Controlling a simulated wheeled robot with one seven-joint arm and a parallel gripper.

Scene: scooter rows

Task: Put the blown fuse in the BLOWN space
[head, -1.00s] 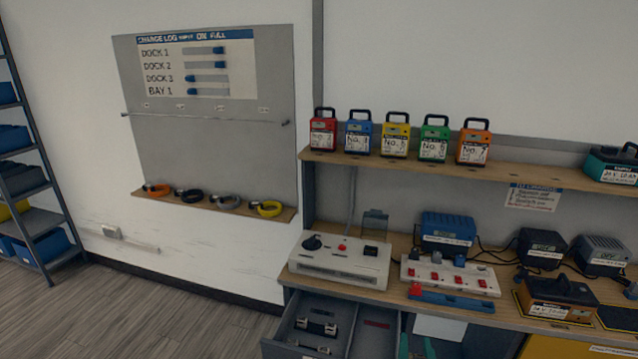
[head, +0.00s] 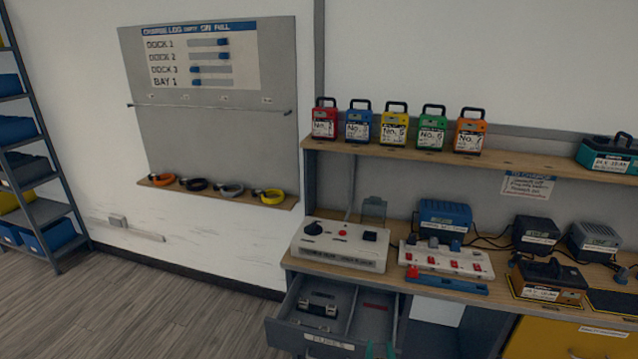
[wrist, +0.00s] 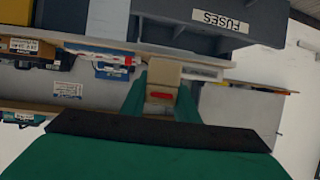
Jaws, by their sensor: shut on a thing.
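My gripper (wrist: 163,88) is shut on a beige block with a red stripe, the fuse (wrist: 163,73), seen between the green fingers in the wrist view. In the head view only a green bit of my gripper (head: 380,350) shows at the bottom edge, by the drawer front; the fuse is hidden there. The open grey drawer (head: 345,333) has a divider, with dark and metal fuse-like parts in its left compartment (head: 318,308). The right compartment (head: 375,307) shows a red label, too small to read. The drawer front's FUSES label (wrist: 220,20) shows in the wrist view.
A white box with a red button (head: 340,245) and a power strip (head: 447,259) stand on the bench above the drawer. Chargers (head: 535,235) stand at right. A yellow cabinet (head: 560,340) is below right. The floor at left is clear.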

